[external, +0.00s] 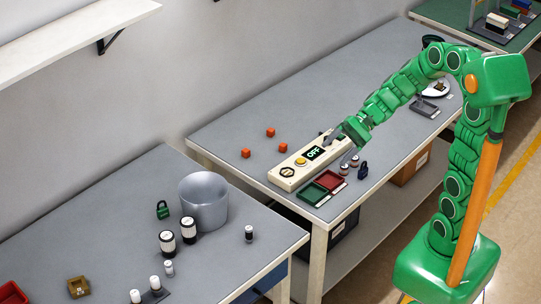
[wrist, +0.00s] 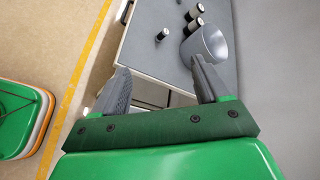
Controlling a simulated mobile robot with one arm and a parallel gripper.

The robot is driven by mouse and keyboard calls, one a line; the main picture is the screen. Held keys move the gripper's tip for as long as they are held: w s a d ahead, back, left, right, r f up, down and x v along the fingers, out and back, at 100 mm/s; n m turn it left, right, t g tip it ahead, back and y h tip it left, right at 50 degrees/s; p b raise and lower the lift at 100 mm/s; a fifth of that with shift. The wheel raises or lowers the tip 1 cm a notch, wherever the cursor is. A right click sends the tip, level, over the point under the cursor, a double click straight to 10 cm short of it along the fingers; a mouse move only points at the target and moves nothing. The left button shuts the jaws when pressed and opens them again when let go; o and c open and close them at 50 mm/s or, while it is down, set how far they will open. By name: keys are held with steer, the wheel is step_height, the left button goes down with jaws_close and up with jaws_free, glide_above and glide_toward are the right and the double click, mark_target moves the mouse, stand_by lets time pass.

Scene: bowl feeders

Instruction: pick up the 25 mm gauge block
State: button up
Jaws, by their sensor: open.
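I cannot tell which thing is the 25 mm gauge block; no size marking is readable. My gripper (external: 343,145) is open and empty above the middle grey table, beside the white device with the OFF display (external: 300,163). In the wrist view my gripper (wrist: 160,70) shows two grey fingers spread apart with nothing between them. A brown block with a dark recess (external: 78,287) sits on the near left table. Several small blocks (external: 497,22) stand in a rack at the far upper right, too small to identify.
Three orange cubes (external: 270,132) lie left of the device. A grey bucket (external: 204,201), green padlock (external: 162,209) and several black-and-white cylinders (external: 188,229) stand on the near table.

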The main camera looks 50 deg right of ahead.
steer(key=w+d+f+m+t+h, duration=0.1)
steer(key=w+d+f+m+t, duration=0.3)
steer(key=w+d+m, duration=0.45)
steer(key=w+d+f+m+t+h, duration=0.2)
steer(key=w+d+m+t, duration=0.35)
steer(key=w+d, duration=0.5)
steer(key=d+f+m+h, duration=0.2)
steer(key=d+f, duration=0.3)
steer(key=d, duration=0.3)
steer(key=d+f+m+t+h, duration=0.1)
steer(key=d+f+m+h, duration=0.2)
steer(key=d+f+m, duration=0.2)
steer(key=d+f+m+h, duration=0.3)
steer(key=d+f, duration=0.3)
steer(key=d, duration=0.5)
steer(key=shift+s+f+m+t, duration=0.1)
steer(key=shift+s+m+t, duration=0.2)
steer(key=shift+m, duration=0.3)
steer(key=shift+x, duration=1.2)
steer(key=shift+d+f+x, duration=0.15)
steer(key=shift+f+x, duration=0.05)
steer(key=shift+x, duration=1.1)
steer(key=shift+d+f+x, duration=0.15)
steer(key=shift+f+x, duration=0.05)
steer(key=shift+x, duration=1.1)
steer(key=shift+s, duration=0.15)
